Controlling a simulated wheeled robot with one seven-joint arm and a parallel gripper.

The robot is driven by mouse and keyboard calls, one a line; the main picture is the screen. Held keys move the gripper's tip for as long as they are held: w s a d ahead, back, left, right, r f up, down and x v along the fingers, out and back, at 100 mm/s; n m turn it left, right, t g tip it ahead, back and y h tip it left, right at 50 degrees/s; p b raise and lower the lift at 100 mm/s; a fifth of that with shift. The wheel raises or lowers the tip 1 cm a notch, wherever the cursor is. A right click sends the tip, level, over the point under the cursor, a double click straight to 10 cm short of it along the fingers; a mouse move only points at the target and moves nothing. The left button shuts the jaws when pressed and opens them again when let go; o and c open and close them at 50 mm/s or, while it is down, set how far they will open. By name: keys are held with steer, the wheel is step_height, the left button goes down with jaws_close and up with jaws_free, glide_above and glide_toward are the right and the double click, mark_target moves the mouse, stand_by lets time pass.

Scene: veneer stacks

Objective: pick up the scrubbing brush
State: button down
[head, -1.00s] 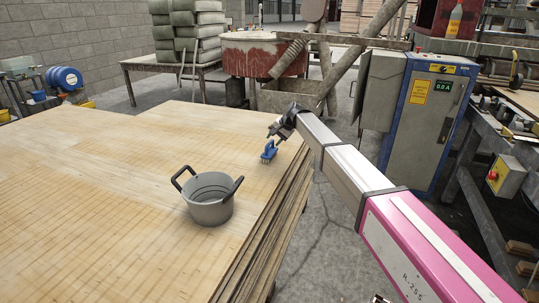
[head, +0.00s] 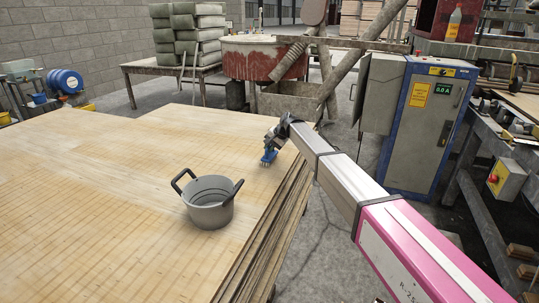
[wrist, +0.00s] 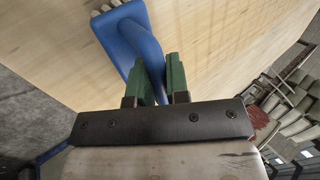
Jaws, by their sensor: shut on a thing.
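The scrubbing brush (head: 268,157) is blue with pale bristles. In the head view it is at the right part of the veneer stack (head: 120,170), close to the stack's right edge. In the wrist view the blue brush (wrist: 128,38) fills the top middle, bristles at the top edge. My gripper (wrist: 158,75) has its green fingers on either side of the blue handle and is shut on it. In the head view my gripper (head: 272,139) is directly above the brush. I cannot tell whether the bristles still touch the veneer.
The stack's right edge drops to the floor. Most of the top is clear. A grey cabinet (head: 424,130) stands beyond my arm.

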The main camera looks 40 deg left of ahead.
steer(key=shift+r, duration=0.1)
steer(key=shift+r, duration=0.5)
step_height(320, 180, up, 3)
steer(key=shift+f, duration=0.15)
steer(key=s+r, duration=0.7)
steer(key=s, duration=0.4)
steer(key=shift+s, duration=0.35)
steer(key=shift+r, duration=0.1)
